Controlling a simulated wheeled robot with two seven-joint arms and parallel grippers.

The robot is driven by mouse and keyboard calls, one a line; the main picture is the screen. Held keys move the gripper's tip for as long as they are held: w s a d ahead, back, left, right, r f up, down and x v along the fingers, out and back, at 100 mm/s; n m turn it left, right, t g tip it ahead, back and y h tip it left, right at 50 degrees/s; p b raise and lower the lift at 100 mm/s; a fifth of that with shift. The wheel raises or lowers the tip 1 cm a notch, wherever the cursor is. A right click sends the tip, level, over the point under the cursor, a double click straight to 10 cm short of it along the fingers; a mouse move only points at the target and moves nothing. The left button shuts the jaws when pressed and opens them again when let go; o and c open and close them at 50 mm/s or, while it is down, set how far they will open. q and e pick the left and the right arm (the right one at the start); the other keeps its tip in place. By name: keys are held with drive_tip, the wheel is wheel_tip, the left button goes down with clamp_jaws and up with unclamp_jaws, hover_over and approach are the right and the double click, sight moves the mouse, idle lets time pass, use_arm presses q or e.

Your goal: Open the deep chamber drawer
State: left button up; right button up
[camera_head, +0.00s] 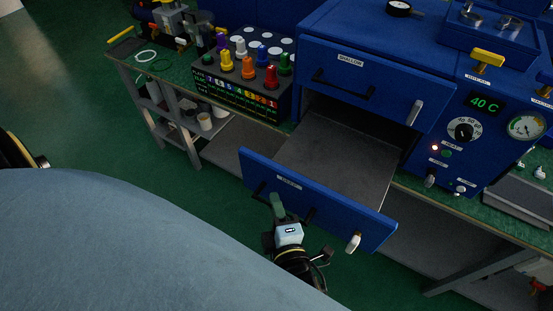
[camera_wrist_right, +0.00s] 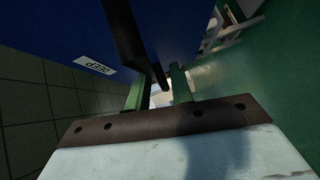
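The deep chamber drawer (camera_head: 340,165), with a blue front labelled DEEP, is pulled well out below the shallow drawer. Its grey inside looks empty. Its front also shows in the right wrist view (camera_wrist_right: 60,25). A dark bar handle (camera_head: 309,216) runs across the front, and it also shows in the right wrist view (camera_wrist_right: 125,38). My right gripper (camera_head: 278,206) is at the handle, in front of the drawer. In the wrist view its green fingers (camera_wrist_right: 158,88) stand apart, with the handle's end between or just beyond them; contact is unclear. My left gripper is out of view.
The shallow drawer (camera_head: 375,80) above is shut. A control panel (camera_head: 485,125) reading 40 C is to its right. A rack of coloured knobs (camera_head: 243,85) stands on the bench at left. A white latch (camera_head: 353,242) sits on the deep drawer's front. Green floor is clear at left.

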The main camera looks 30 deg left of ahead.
drive_tip(key=shift+o, duration=0.8)
drive_tip(key=v, duration=1.3)
drive_tip(key=shift+p, duration=0.45)
drive_tip(key=shift+s+d, duration=0.1)
drive_tip(key=shift+d, duration=0.1)
drive_tip(key=s+d+f+m+g+h, duration=0.1)
drive_tip(key=d+f+m+h, duration=0.25)
drive_tip(key=d+f, duration=0.45)
drive_tip(key=d+f+m+g+h+b, duration=0.15)
drive_tip(key=d+f+m, duration=0.25)
drive_tip(key=f, duration=0.8)
drive_tip(key=s+d+f+m+g+h, duration=0.1)
drive_tip(key=d+f+m+g+h, duration=0.2)
drive_tip(key=d+f, duration=0.5)
drive_tip(key=s+d+f+m+g+h, duration=0.4)
drive_tip(key=s+d+f+m, duration=0.9)
drive_tip(key=s+f, duration=0.1)
drive_tip(key=shift+s+g, duration=0.35)
drive_tip(key=shift+s, duration=0.55)
